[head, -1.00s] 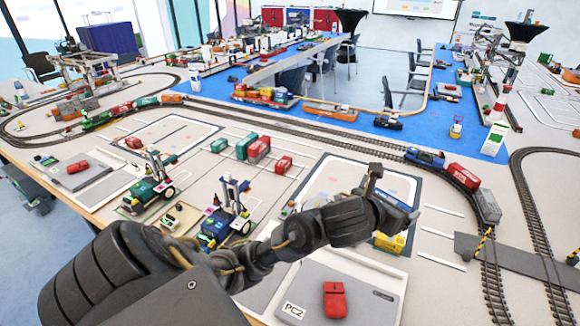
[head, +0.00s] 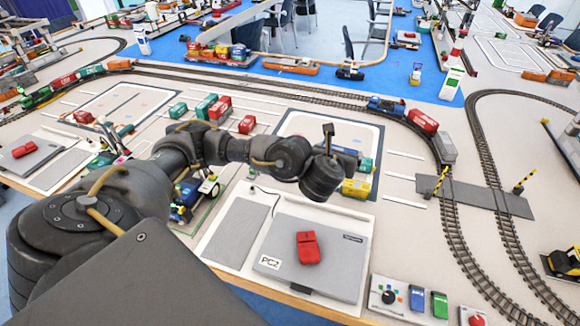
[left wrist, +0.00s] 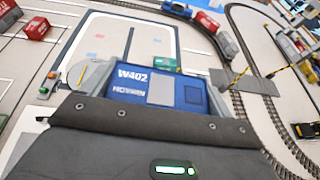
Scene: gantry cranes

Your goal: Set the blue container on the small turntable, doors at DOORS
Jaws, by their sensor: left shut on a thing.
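The blue container marked W402 (left wrist: 160,85) fills the middle of the left wrist view, with a grey panel on its top. My left gripper (left wrist: 152,88) is shut on it, with a grey finger at each end. In the head view a strip of the blue container (head: 346,151) shows behind my left wrist, and the fingers of my left gripper are mostly hidden. The container appears held above the white marked pad (head: 292,122). My right gripper is not in view.
A yellow container (head: 356,188) stands close beside the held one. Curved tracks (head: 480,240) run at right, with a grey crossing plate (head: 490,198). A control box (head: 405,297) sits at the front edge.

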